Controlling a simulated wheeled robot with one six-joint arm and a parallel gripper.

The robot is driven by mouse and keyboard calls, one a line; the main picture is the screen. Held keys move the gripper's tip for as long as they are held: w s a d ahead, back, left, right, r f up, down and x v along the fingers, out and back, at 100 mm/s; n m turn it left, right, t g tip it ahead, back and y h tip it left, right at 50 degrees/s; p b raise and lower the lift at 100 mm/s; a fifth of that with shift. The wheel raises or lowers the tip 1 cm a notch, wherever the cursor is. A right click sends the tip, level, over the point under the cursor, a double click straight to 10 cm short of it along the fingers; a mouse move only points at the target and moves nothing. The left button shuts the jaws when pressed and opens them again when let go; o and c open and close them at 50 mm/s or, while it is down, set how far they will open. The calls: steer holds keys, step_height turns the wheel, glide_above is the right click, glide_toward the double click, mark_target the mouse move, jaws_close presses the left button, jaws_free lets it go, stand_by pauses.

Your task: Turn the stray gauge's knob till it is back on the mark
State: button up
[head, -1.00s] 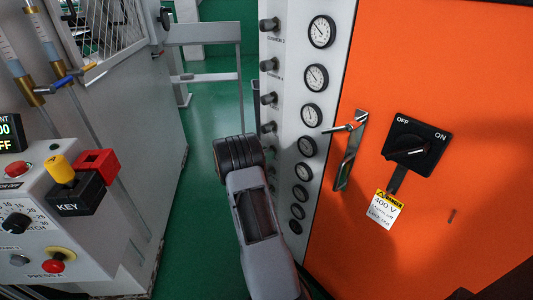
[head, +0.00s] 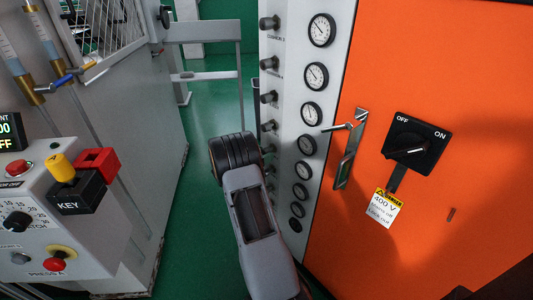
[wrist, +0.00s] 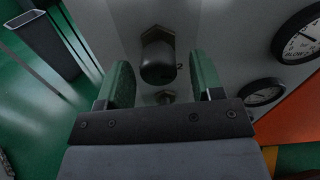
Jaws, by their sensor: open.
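A column of round white gauges with black rims runs down the pale panel, the top one (head: 321,30) largest in the head view. Dark knobs, such as the top knob (head: 269,23), line the panel's left edge. The needles are too small to tell which gauge is off. In the wrist view my gripper (wrist: 161,66) is open, its two green fingers on either side of a dark knob (wrist: 158,60) with a brass-coloured collar. I cannot tell whether they touch it.
Another knob (wrist: 165,97) sits lower between the fingers. An orange cabinet (head: 440,60) with a handle (head: 348,150) and a black rotary switch (head: 414,146) stands right of the panel. A grey machine with a control box (head: 60,225) stands left. Green floor (head: 205,105) lies between.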

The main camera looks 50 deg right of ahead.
steer(key=w+a+p, duration=0.1)
steer(key=a, duration=1.1)
steer(key=shift+w, duration=0.2)
stand_by(2.1)
